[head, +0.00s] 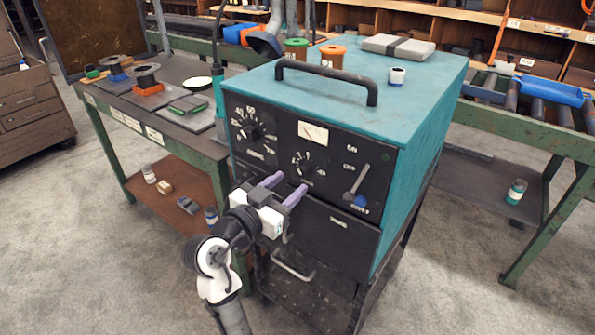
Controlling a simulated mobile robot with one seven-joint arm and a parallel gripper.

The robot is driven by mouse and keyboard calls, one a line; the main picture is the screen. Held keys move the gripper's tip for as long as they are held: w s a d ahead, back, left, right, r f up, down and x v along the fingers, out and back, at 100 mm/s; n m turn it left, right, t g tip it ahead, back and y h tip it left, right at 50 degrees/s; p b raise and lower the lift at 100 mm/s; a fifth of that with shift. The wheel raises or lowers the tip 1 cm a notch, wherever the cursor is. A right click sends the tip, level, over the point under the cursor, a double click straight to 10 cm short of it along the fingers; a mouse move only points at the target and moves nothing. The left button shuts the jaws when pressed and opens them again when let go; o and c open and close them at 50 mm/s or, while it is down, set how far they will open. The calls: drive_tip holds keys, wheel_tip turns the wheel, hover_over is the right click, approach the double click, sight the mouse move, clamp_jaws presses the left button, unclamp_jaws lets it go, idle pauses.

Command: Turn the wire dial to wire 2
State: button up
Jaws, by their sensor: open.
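A teal machine (410,140) with a black front panel (345,225) stands in the middle of the head view. The panel has a larger dial (250,131) at upper left, with big numerals around it, and a smaller dial (302,160) near the middle, below a white meter. The labels are too small to read, so I cannot tell which is the wire dial or its setting. My gripper (291,183) is open in front of the panel, its two purple fingers pointing toward it just below the smaller dial. Nothing shows between the fingers. Contact with the panel cannot be told.
A lever switch (355,182) and a blue connector (360,201) are on the panel's right. A black handle (325,76), spools (332,55) and a small jar (397,75) are on the machine's top. A green-framed bench (150,125) stands at left.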

sight(301, 173)
drive_tip(key=shift+p+x, duration=0.45)
drive_tip(key=shift+x, duration=1.7)
drive_tip(key=shift+c, duration=0.3)
drive_tip(key=c, duration=0.9)
drive_tip(key=shift+n, duration=0.3)
drive_tip(key=n+p, duration=0.1)
drive_tip(key=n, duration=0.2)
drive_tip(key=shift+r+n+p, duration=0.1)
drive_tip(key=shift+n+p, duration=1)
drive_tip(key=shift+n, duration=1)
